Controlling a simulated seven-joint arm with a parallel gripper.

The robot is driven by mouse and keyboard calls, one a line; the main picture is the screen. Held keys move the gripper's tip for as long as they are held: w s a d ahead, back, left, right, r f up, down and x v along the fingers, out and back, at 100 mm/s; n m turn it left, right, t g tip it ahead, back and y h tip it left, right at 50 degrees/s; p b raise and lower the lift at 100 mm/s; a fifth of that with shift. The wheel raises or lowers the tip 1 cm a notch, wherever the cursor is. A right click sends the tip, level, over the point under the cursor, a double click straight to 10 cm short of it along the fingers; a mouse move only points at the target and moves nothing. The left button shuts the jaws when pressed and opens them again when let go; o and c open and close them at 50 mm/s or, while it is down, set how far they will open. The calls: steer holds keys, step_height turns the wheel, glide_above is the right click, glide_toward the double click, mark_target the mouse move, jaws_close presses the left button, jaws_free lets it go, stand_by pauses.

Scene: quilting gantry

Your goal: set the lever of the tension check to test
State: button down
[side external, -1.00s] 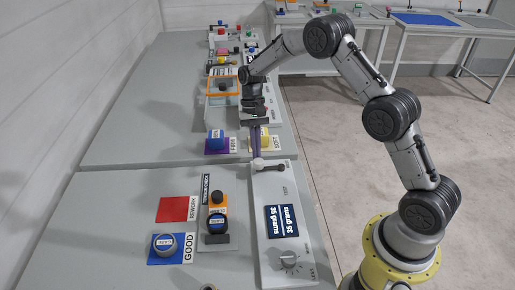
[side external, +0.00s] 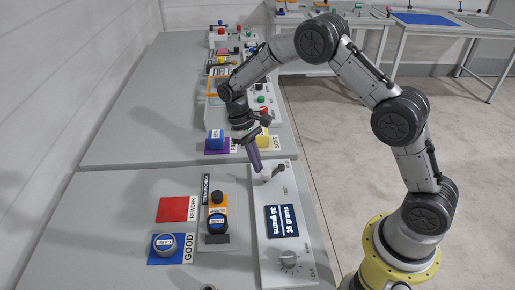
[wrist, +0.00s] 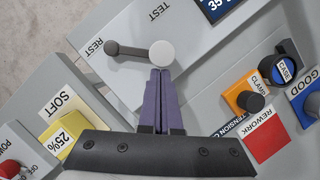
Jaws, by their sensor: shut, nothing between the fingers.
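The tension check panel (side external: 262,232) is a light grey box with a display reading 35 grams. Its lever (wrist: 136,50) is a dark grey bar with a white round knob (wrist: 162,53) on its free end and a dark pivot at the other. In the wrist view the REST label (wrist: 94,47) is by the pivot and the TEST label (wrist: 159,12) is off beyond the bar. My gripper (wrist: 160,72) is shut and empty, its purple fingertips right at the knob's edge, seemingly touching it. In the side view my gripper (side external: 258,169) slants down to the knob (side external: 266,175).
A dial (side external: 288,259) is on the panel's near end. Left of it stand a clamp stand (side external: 217,220), a red REWORK mat (side external: 176,208) and a blue GOOD mat with a round case (side external: 165,244). Purple and yellow mats (wrist: 60,132) with blocks lie behind my gripper.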

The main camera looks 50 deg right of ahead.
steer(key=shift+s+a+n+h, duration=0.25)
steer(key=shift+s+n, duration=0.2)
steer(key=shift+n, duration=0.25)
steer(key=shift+w, duration=0.55)
steer(key=w, duration=0.2)
steer(key=shift+w+a+f, duration=0.1)
steer(key=shift+w, duration=0.25)
steer(key=v, duration=1)
